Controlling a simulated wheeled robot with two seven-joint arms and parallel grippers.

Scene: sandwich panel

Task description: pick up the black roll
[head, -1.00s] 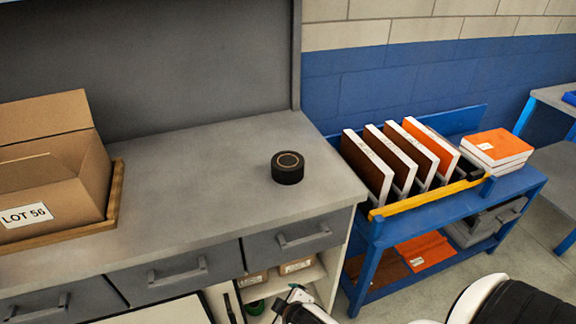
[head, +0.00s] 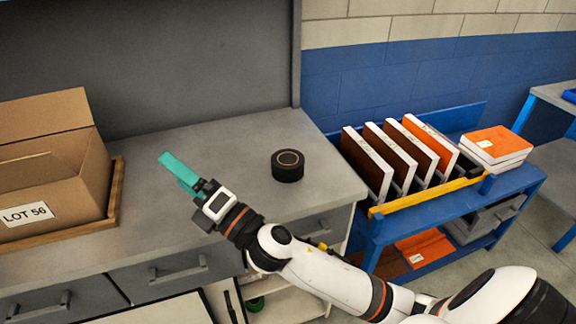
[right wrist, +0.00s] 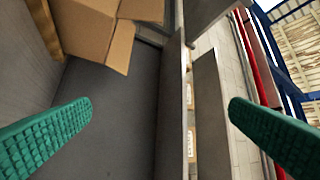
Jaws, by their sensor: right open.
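The black roll (head: 287,166) stands on the grey worktop (head: 240,150) near its right end, with a thin tan ring on its top. My right gripper (head: 178,172), with green fingers, is above the worktop's front part, to the left of the roll and apart from it. In the right wrist view its two green fingers (right wrist: 160,125) are wide apart with nothing between them. The roll does not show in the right wrist view. My left gripper is in neither view.
An open cardboard box (head: 45,165) labelled LOT 56 sits in a wooden tray (head: 115,190) at the left. It also shows in the right wrist view (right wrist: 90,30). A blue rack (head: 450,205) with upright panels stands to the right. The worktop around the roll is clear.

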